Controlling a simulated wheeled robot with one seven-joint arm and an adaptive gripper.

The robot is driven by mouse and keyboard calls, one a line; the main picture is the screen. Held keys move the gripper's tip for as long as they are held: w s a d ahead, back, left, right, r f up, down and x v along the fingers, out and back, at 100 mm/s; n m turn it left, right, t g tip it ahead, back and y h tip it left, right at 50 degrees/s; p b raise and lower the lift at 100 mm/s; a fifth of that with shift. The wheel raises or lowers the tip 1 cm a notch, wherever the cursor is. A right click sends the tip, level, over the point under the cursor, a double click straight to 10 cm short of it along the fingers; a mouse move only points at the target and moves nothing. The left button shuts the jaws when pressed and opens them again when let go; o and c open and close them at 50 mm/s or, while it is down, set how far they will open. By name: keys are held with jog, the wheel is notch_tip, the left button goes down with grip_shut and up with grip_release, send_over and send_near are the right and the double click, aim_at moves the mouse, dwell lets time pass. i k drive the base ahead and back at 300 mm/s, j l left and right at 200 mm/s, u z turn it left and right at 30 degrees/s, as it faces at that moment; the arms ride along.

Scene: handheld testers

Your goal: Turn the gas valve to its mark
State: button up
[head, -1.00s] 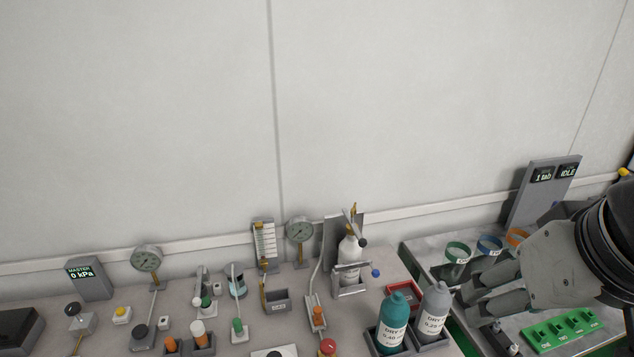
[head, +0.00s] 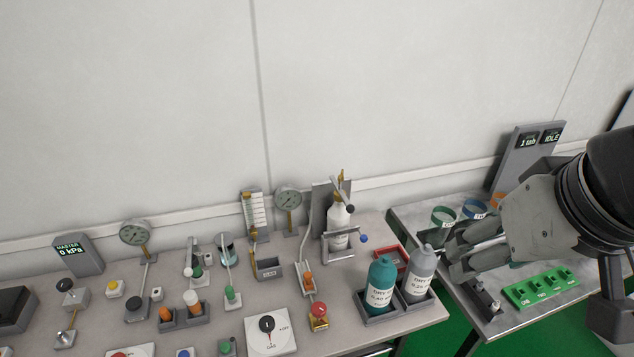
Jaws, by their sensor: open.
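The gas valve is a black round knob (head: 267,324) on a white square plate (head: 285,342) at the bottom middle of the head view. Small dark lettering is on the plate below the knob and at its right; it is too small to read surely. I cannot tell exactly where the knob points against its mark. My gripper (head: 462,252) is at the right, well away from the valve, over the edge of the right-hand table. Its fingers are open, with nothing seen between them.
A teal bottle (head: 382,285) and a grey bottle (head: 419,272) stand in a holder between my gripper and the valve. A red-topped yellow button (head: 319,316) is right of the plate. Gauges, levers and switches crowd the bench.

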aim_at(318, 308)
jog(key=u, duration=0.55)
jog(key=j+z, duration=0.2)
jog(key=j, duration=0.15)
jog(key=i+j+z, duration=0.2)
jog(key=j, duration=0.15)
jog(key=k+j+z, duration=0.1)
jog(key=j, duration=0.35)
jog(key=k+j+z, duration=0.1)
jog(key=j, duration=0.4)
jog(key=k+j+z, duration=0.1)
jog(key=j, duration=0.35)
